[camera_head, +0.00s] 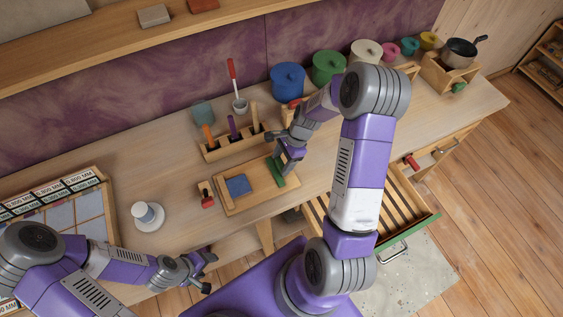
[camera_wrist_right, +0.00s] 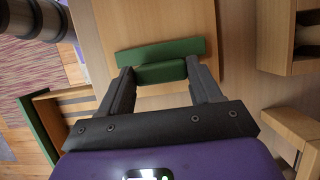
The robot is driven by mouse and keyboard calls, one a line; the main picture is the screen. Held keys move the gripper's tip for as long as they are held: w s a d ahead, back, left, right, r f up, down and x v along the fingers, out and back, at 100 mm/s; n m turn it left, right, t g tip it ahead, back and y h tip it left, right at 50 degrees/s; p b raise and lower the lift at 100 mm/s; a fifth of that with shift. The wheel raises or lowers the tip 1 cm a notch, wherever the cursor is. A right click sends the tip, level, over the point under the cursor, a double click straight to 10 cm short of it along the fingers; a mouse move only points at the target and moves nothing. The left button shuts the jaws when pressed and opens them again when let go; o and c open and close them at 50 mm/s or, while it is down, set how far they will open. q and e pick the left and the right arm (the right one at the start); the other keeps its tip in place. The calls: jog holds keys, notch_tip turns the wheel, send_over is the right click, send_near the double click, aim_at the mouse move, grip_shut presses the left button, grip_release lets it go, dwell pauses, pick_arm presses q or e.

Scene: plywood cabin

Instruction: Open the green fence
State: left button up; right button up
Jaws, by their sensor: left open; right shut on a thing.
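The green fence (camera_head: 277,174) is a short green bar standing across a wooden tray-like board (camera_head: 240,203) on the bench. In the right wrist view the fence (camera_wrist_right: 150,50) lies across the pale board, with a smaller green block part on its near side. My right gripper (camera_head: 287,157) reaches down to the fence. In its wrist view the right gripper (camera_wrist_right: 160,71) is shut with its fingers on both ends of that block part. A blue square (camera_head: 238,185) lies on the board, left of the fence. My left gripper (camera_head: 205,271) is open and empty, in front of the bench.
A red-handled piece (camera_head: 207,197) stands left of the board. A white dispenser (camera_head: 148,216) is farther left. A wooden tool rack (camera_head: 228,147) stands behind the board. Colored pots (camera_head: 287,80) line the back. A slatted drawer (camera_head: 400,205) stands open below right.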

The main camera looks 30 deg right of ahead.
jog(key=shift+a, duration=0.1)
jog(key=o, duration=1.5)
jog(key=p+v, duration=0.1)
jog(key=v, duration=0.6)
jog(key=shift+r, duration=0.3)
